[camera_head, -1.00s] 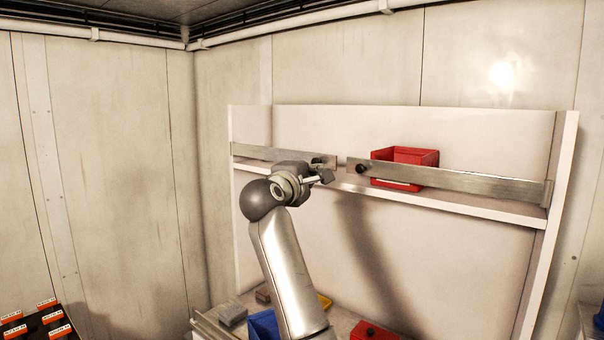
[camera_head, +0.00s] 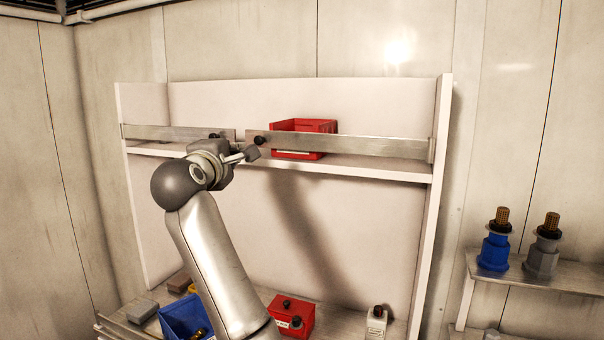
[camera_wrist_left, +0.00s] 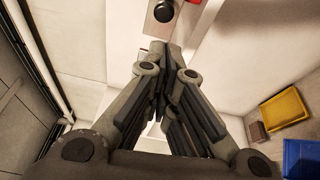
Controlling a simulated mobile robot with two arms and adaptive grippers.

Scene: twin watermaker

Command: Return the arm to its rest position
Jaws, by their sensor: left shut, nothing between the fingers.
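My left arm rises from the bottom of the head view, and its left gripper (camera_head: 250,154) is held up in front of the upper shelf, by the gap between two metal rails. In the left wrist view the left gripper's fingers (camera_wrist_left: 172,85) are closed together with nothing between them. A dark round knob (camera_wrist_left: 163,11) on a metal bar shows just beyond the fingertips; I cannot tell whether they touch. My right gripper is not in any view.
The metal rail (camera_head: 345,146) crosses the shelf front, with a red bin (camera_head: 322,126) behind it. On the bench below are a blue bin (camera_head: 180,314), a red box (camera_head: 297,312) and a white bottle (camera_head: 376,322). Blue (camera_head: 494,250) and grey (camera_head: 541,258) fittings stand on a right shelf.

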